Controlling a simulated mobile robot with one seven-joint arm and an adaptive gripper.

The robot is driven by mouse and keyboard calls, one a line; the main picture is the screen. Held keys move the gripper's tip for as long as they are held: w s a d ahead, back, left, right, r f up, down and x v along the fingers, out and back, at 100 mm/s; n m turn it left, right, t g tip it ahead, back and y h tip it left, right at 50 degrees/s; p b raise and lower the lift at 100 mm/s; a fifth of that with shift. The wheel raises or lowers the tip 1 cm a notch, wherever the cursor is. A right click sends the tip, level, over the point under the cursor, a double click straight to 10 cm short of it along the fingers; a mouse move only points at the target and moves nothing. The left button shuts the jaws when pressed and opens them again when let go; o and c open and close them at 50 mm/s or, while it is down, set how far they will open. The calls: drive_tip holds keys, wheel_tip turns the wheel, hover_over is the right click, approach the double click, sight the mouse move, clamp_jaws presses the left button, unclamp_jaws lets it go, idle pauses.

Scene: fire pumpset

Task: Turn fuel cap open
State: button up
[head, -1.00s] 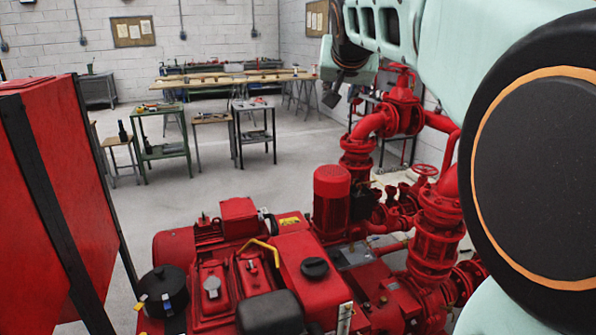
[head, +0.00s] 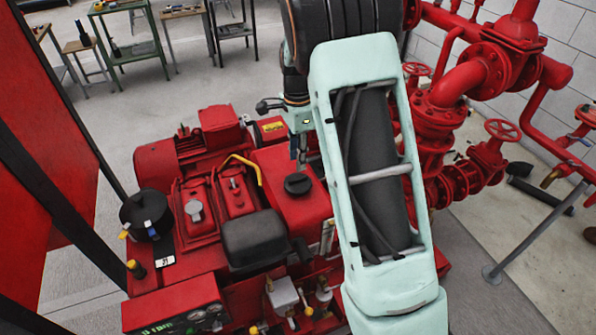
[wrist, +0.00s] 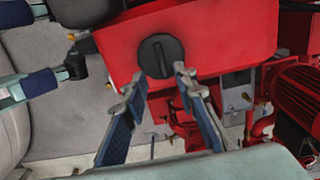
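The black round fuel cap (head: 298,184) sits on top of the red fuel tank (head: 283,160) of the pumpset. In the wrist view the cap (wrist: 161,56) shows a raised bar across it, running roughly up and down in the picture. My gripper (wrist: 158,84) is open and empty, with its two fingertips apart just below the cap in that picture. I see no contact with the cap.
A yellow bent handle (head: 245,166) and a dark grey cover (head: 254,238) stand left of the cap. Red pipes and valves (head: 470,160) crowd the right. A red panel (head: 50,170) stands at the left. Open floor lies behind the pumpset.

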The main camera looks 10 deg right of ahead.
sight(298, 178)
wheel_tip(298, 178, down, 7)
drive_tip(key=shift+w, duration=0.1)
idle(0.3)
clamp_jaws()
